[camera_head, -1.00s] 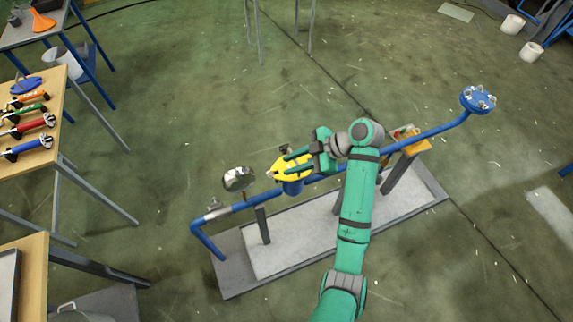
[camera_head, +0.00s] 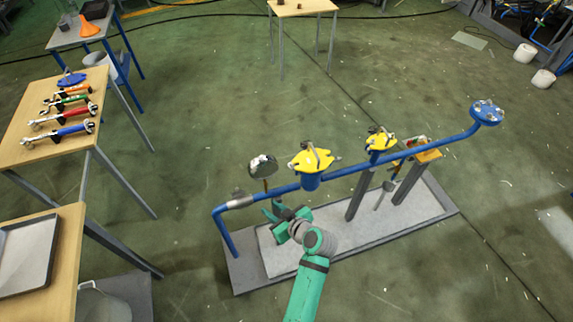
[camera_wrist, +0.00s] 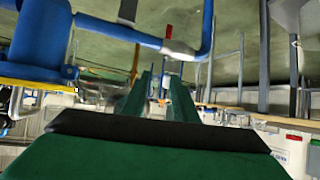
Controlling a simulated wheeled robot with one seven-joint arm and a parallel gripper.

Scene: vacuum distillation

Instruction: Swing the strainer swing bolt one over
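Two yellow lids sit on short blue bodies along a blue pipe (camera_head: 345,170). The nearer yellow lid (camera_head: 312,160) has small metal bolts at its rim; the farther yellow lid (camera_head: 380,140) has a metal bar on top. I cannot tell for sure which is the strainer, or single out swing bolt one. My gripper (camera_head: 271,210) is below and left of the nearer lid, on the near side of the pipe, apart from it. Its two green fingers also show in the wrist view (camera_wrist: 163,95), with a gap and nothing held. A blue body (camera_wrist: 40,35) is at left there.
A round metal gauge (camera_head: 262,166) stands behind the pipe's left part. A valve with an orange-yellow body (camera_head: 428,155) and a blue end flange (camera_head: 486,112) are at right. A wooden table with wrenches (camera_head: 35,150) and a tray (camera_head: 25,255) are at left. Open floor lies behind the pipe.

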